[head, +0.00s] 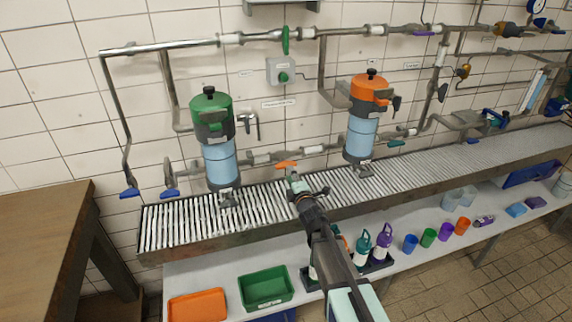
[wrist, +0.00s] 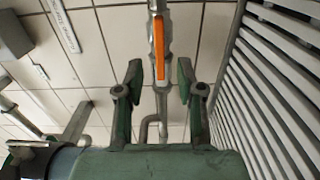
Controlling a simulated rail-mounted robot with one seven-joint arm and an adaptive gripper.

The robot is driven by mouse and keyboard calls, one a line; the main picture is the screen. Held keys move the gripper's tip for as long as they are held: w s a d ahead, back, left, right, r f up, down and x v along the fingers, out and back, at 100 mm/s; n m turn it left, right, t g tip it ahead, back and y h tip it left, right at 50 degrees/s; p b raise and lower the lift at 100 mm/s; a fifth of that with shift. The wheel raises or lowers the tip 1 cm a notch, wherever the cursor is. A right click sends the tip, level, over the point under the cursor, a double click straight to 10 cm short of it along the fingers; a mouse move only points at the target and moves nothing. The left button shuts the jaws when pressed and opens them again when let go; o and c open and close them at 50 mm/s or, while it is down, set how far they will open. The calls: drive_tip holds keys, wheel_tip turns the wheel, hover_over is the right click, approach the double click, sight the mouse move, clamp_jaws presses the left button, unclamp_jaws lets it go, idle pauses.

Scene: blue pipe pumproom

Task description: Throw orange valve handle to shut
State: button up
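The orange valve handle (head: 287,164) is a short flat lever on the low wall pipe between the two filter housings. In the wrist view the orange handle (wrist: 159,47) lies lengthwise along its pipe, ahead of my gripper. My gripper (head: 296,183) is just in front of and below the handle, above the slatted grating. In the wrist view my gripper (wrist: 158,78) is open, with one finger on each side of the handle's line. Nothing is between the fingers, and no contact with the handle shows.
A green-topped filter housing (head: 221,160) stands left and an orange-topped one (head: 361,136) right. The slatted grating (head: 265,205) runs below, and also shows close on the right in the wrist view (wrist: 270,85). Bins, bottles and cups sit on the lower shelf.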

sight(286, 164)
drive_tip(key=p+x, duration=0.1)
drive_tip(key=x, duration=0.5)
drive_tip(key=shift+w+a, duration=0.1)
drive_tip(key=shift+w, duration=0.1)
clamp_jaws()
